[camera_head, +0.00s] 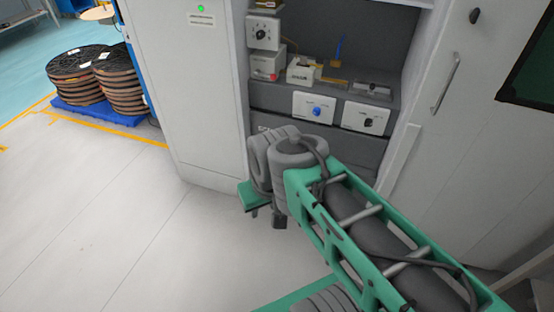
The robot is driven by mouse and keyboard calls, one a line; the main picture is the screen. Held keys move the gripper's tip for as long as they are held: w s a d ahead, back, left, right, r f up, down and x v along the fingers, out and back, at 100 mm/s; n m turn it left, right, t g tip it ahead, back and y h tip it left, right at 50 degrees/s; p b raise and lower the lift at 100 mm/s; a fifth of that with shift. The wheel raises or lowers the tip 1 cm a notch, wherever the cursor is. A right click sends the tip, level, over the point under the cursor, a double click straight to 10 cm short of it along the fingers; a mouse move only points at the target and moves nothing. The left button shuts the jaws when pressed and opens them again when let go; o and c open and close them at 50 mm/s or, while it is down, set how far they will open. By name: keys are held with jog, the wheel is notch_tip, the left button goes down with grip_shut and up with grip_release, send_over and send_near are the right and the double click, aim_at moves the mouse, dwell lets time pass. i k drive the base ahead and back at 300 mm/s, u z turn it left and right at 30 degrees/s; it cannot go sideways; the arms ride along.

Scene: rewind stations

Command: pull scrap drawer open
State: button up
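A dark grey bench with drawer-like fronts (275,123) stands in the recess between two pale cabinets. A small label shows on the front at its left, too small to read. I cannot tell which front is the scrap drawer, and my arm covers part of the lower fronts. My arm reaches in from the lower right with a grey joint in front of the bench. Small dark parts at its far end, beside a green plate, may be my gripper (268,213). Its fingers are not clear, and I see nothing held. I see no drawer standing out.
Boxes with knobs (314,106) and small instruments sit on the bench. A tall cabinet (190,90) stands left, and a door with a handle (446,82) stands right. Cable reels on a blue pallet (98,112) are at upper left. The pale floor at left is clear.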

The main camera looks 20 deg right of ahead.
aim_at(367, 151)
jog(key=u, duration=0.6)
jog(key=i, duration=1)
jog(key=z, duration=0.45)
